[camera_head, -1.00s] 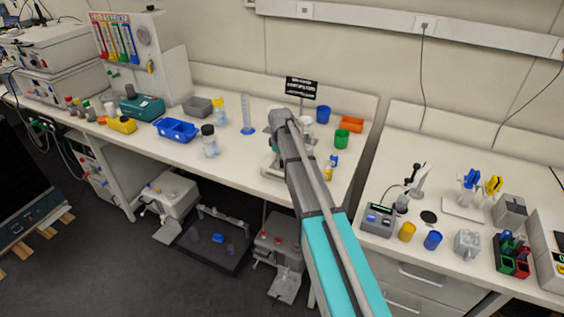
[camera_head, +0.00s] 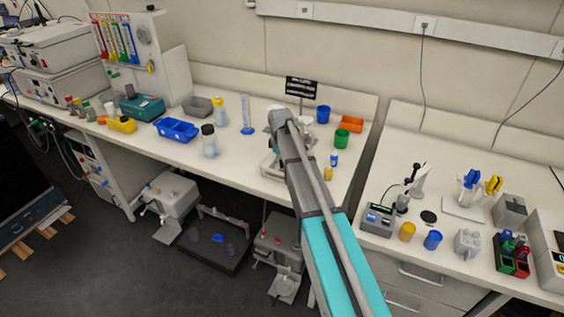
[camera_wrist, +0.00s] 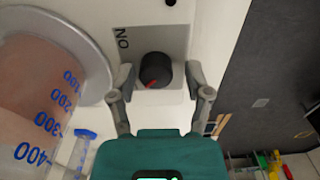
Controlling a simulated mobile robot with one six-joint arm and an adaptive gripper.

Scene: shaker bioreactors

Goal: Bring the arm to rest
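My arm (camera_head: 310,185) reaches from the lower right over the long bench in the head view, and its end hides most of the gripper there. In the wrist view my gripper (camera_wrist: 160,80) is open, its two fingers apart with nothing held. A black knob (camera_wrist: 155,69) with a red mark, on a pale device face with an upside-down label, shows between the fingertips. I cannot tell how far the fingers are from it. A glass beaker (camera_wrist: 45,100) with blue graduations stands to the left in the wrist view.
A pale device (camera_head: 268,166) stands on the bench, partly behind my arm. Near it are a measuring cylinder (camera_head: 247,115), a green cup (camera_head: 341,138), a blue cup (camera_head: 323,114) and a black sign (camera_head: 301,88). A second bench (camera_head: 455,255) stands to the right.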

